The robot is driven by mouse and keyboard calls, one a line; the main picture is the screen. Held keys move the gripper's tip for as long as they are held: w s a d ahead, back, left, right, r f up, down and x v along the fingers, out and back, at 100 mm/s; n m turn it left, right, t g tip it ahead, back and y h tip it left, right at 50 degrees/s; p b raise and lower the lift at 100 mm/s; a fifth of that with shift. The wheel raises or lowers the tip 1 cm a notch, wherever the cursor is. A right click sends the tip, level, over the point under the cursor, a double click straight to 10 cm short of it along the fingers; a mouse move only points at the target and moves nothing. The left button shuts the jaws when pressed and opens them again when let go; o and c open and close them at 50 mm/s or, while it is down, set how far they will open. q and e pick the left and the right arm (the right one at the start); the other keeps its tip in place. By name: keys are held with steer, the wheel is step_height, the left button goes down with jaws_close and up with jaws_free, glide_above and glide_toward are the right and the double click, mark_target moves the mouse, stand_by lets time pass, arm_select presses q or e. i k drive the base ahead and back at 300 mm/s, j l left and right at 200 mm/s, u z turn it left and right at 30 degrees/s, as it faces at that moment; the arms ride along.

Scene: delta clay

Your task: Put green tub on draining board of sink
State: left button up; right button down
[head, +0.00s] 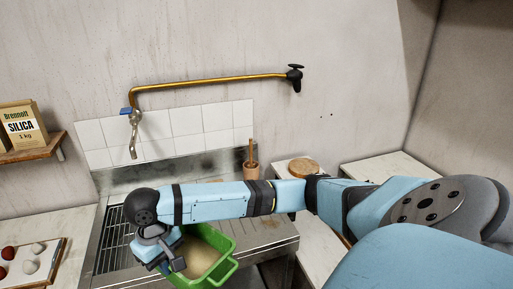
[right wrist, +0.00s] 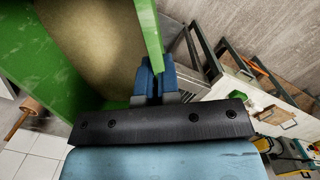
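The green tub (head: 225,268) holds a tan, powdery content and shows at the bottom centre of the head view. My right gripper (head: 172,258) is at the tub's left side. In the right wrist view my blue fingers (right wrist: 152,82) are closed on the wall of the green tub (right wrist: 85,80). The tub is over the front of the steel draining board (head: 262,228); I cannot tell if it touches it. My right forearm hides part of the sink and board. My left gripper is out of view.
A sink basin with a wire rack (head: 112,245) lies left of the tub. A tap (head: 133,135) hangs from the wall above. A wooden pot with a handle (head: 251,168) stands behind the board. A tray of balls (head: 30,262) is on the left counter.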

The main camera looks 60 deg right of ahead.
mark_target(247, 219)
steer(key=i+j+z, duration=0.15)
steer(key=j+z, duration=0.2)
steer(key=i+j+z, duration=0.1)
steer(key=j+z, duration=0.25)
steer(key=i+j+z, duration=0.15)
steer(key=j+z, duration=0.2)
steer(key=i+j+z, duration=0.1)
steer(key=j+z, duration=0.65)
steer(key=i+j, duration=0.05)
steer(key=j, duration=0.05)
